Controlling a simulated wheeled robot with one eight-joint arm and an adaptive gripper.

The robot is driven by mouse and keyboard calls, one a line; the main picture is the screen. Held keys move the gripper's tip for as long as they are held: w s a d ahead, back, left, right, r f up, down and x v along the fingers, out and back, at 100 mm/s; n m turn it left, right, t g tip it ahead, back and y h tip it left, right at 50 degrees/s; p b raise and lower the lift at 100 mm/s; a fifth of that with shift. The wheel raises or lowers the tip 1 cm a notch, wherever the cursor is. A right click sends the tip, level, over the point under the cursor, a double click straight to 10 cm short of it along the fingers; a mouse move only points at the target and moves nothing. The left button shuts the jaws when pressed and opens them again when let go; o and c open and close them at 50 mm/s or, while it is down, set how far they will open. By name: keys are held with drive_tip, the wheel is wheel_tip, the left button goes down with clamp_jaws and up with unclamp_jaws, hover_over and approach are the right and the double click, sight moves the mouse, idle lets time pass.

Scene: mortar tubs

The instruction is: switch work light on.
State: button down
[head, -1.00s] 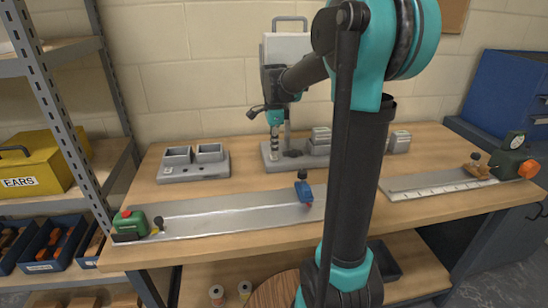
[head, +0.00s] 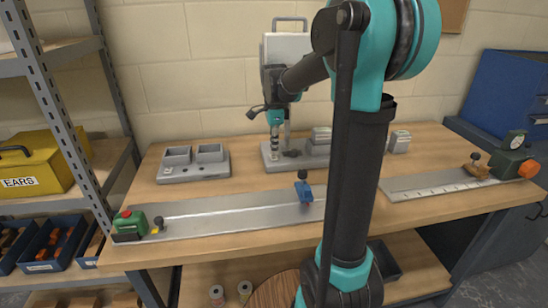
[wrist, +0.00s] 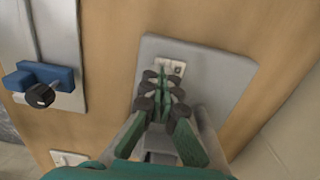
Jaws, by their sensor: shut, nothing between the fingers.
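My gripper (head: 275,140) points down over a small grey plate (head: 268,158) at the back of the bench. In the wrist view my gripper (wrist: 163,84) is shut and empty. Its dark fingertips are at a small pale fitting (wrist: 174,66) on the grey plate (wrist: 225,70); this may be the switch. The fingers cover part of the fitting, and I cannot tell whether they touch it or how it is set. A pale boxy unit (head: 288,46) with a top handle stands behind my arm and may be the work light. I cannot see whether it is lit.
A blue clamp (head: 304,190) with a dark knob is on a long metal rail (head: 240,214) in front; the clamp (wrist: 40,80) also shows in the wrist view. Another rail (head: 435,185) lies right. Shelving (head: 55,85) borders the left.

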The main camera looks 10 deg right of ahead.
sight(274, 158)
drive_tip(key=shift+f, duration=1.05)
idle(0.6)
drive_tip(key=shift+r, duration=3.55)
